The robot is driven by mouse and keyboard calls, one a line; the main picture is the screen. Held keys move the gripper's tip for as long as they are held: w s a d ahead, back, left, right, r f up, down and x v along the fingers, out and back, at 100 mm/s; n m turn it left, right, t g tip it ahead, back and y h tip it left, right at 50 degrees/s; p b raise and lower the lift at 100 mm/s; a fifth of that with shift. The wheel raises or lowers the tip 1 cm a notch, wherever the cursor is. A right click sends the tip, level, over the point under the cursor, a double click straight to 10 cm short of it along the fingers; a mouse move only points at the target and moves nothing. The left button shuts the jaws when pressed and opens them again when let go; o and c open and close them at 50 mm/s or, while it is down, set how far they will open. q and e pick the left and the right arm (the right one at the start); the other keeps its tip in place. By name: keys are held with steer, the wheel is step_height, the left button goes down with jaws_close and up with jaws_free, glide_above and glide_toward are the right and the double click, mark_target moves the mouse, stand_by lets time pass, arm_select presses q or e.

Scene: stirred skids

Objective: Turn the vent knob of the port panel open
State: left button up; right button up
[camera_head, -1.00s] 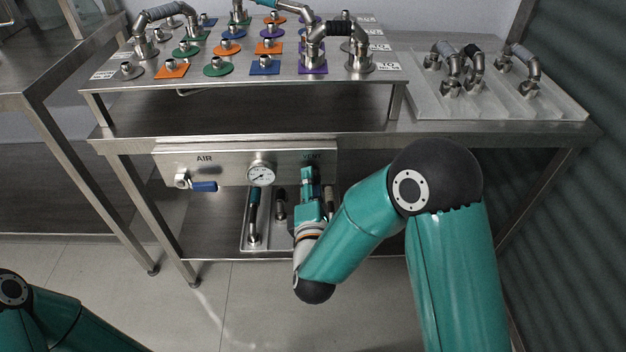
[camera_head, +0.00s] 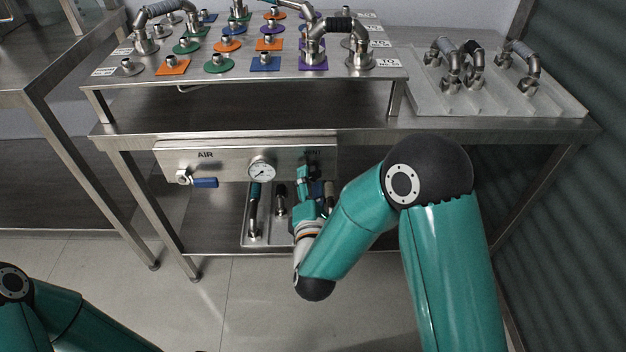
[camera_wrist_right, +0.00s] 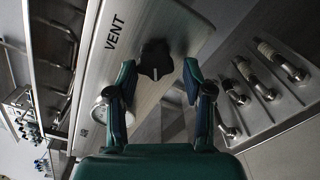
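The port panel (camera_head: 225,163) is a metal box under the table's front edge. In the right wrist view the vent knob (camera_wrist_right: 154,58) is a black lobed knob with a light mark, beside the VENT lettering (camera_wrist_right: 115,31). My right gripper (camera_wrist_right: 158,72) is open, with one finger on each side of the knob in that view. I cannot tell whether either finger touches it. In the head view my right gripper (camera_head: 307,178) is in front of the panel's right end and hides the knob. My left gripper is out of the picture; only part of its arm shows.
A gauge (camera_head: 262,169) and a blue-handled AIR valve (camera_head: 204,183) are on the panel left of my gripper. A tray (camera_head: 247,238) with hose fittings stands on the shelf below. Above are a raised rack (camera_head: 130,90) of fittings and a ribbed tray (camera_head: 500,108).

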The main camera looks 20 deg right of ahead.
steer(key=shift+o, duration=0.5)
steer(key=shift+d+r, duration=0.1)
steer(key=shift+r, duration=0.05)
steer(key=v, duration=0.7)
steer(key=shift+s, duration=0.2)
